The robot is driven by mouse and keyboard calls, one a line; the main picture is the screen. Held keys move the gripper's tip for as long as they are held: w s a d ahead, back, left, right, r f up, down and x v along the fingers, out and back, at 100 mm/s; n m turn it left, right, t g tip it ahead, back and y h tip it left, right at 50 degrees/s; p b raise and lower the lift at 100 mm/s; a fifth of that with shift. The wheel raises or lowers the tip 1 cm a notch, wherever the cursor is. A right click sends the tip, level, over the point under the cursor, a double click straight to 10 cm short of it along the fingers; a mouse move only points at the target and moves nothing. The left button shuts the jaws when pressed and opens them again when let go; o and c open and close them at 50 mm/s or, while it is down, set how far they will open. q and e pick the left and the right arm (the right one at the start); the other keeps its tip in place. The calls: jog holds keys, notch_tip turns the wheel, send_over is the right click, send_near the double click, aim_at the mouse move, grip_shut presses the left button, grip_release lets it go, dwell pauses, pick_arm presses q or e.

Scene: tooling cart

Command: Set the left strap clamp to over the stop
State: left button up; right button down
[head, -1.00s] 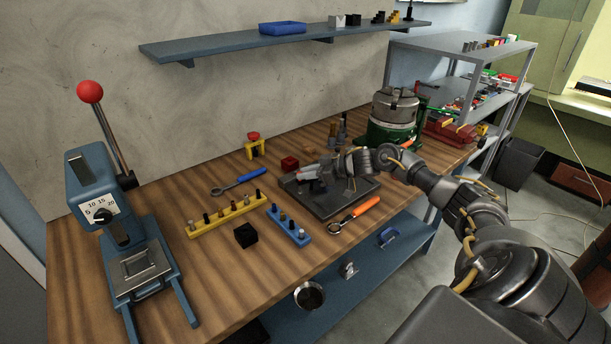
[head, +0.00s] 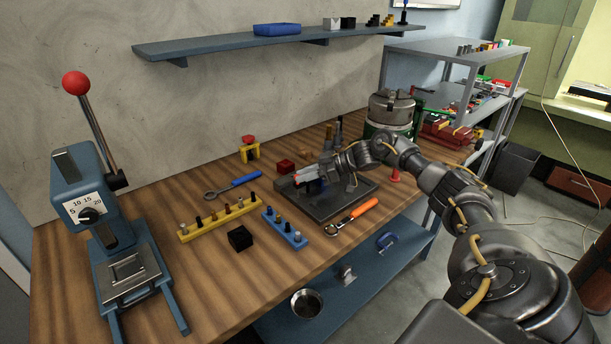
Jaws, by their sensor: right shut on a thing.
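A dark grey fixture plate (head: 335,208) lies on the wooden bench, right of centre. My right gripper (head: 304,178) is low over the left part of this plate, reaching in from the right. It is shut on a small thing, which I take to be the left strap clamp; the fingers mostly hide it. The stop cannot be made out clearly at this size. A thin upright piece stands on the plate's right part, beside my wrist. My left gripper is not in view.
An orange-handled wrench (head: 352,215) lies at the plate's front edge.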

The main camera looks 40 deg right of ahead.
jog(key=c, duration=1.3)
grip_release()
jog(key=shift+s+d+r, duration=0.1)
jog(key=shift+s+d, duration=0.25)
jog(key=shift+b+v, duration=1.45)
jog(key=shift+v, duration=3.5)
jog(key=shift+a+r, duration=0.1)
